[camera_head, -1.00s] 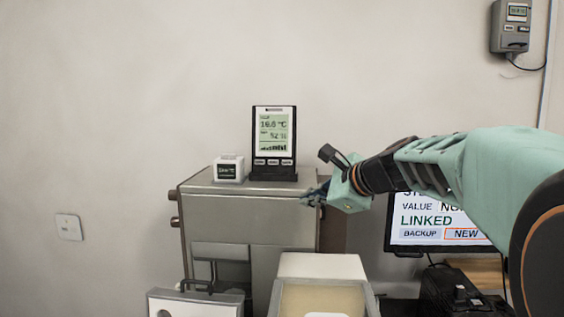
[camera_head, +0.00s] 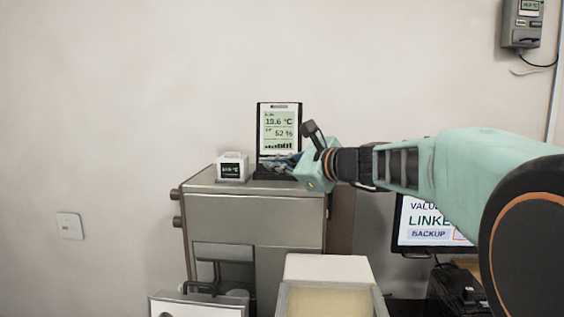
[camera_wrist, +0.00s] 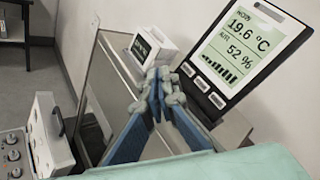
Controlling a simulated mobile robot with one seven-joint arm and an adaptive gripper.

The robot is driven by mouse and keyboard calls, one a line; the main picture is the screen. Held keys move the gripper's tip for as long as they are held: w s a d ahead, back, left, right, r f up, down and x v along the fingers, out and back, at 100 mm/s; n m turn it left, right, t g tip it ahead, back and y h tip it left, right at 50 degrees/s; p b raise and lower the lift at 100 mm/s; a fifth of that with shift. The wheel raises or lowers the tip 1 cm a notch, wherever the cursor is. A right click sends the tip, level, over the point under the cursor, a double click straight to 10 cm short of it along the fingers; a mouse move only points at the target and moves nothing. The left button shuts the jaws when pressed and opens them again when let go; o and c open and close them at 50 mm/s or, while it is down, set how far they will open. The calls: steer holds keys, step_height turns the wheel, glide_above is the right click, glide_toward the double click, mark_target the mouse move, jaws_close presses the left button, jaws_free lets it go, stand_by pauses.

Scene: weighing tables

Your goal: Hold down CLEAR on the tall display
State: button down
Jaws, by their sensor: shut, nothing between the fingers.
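The tall display (camera_head: 279,128) stands upright at the back of a metal cabinet's top and reads 19.6 °C and 52 %. In the wrist view the tall display (camera_wrist: 240,48) shows three buttons in a row below its screen; their labels are too small to read there. My gripper (camera_head: 270,164) is shut and empty, in front of the display's lower part, and hides the button row in the head view. In the wrist view my gripper's fingertips (camera_wrist: 160,82) are just left of and below the leftmost button (camera_wrist: 187,69). I cannot tell whether they touch the display.
A small white cube display (camera_head: 232,167) stands left of the tall display, close to my fingers. The metal cabinet (camera_head: 255,205) carries both. A monitor (camera_head: 430,226) is at the right, partly behind my arm. A wall unit (camera_head: 522,24) hangs upper right.

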steer(key=shift+w+d+f+p, duration=0.15)
steer(key=shift+w+p, duration=0.35)
steer(key=shift+w, duration=0.9)
steer(key=shift+w+a+f+p, duration=0.1)
steer(key=shift+w+f+p, duration=0.3)
steer(key=shift+w, duration=1.05)
steer(key=shift+w+d+f+p, duration=0.1)
steer(key=shift+w+p, duration=0.5)
steer(key=shift+w, duration=0.8)
steer(key=shift+w, duration=0.15)
steer(key=shift+w, duration=0.3)
steer(key=shift+w+d+f, duration=0.1)
steer(key=shift+w, duration=0.25)
steer(key=shift+s, duration=0.1)
steer(key=shift+s+b, duration=0.35)
steer(key=shift+s, duration=0.35)
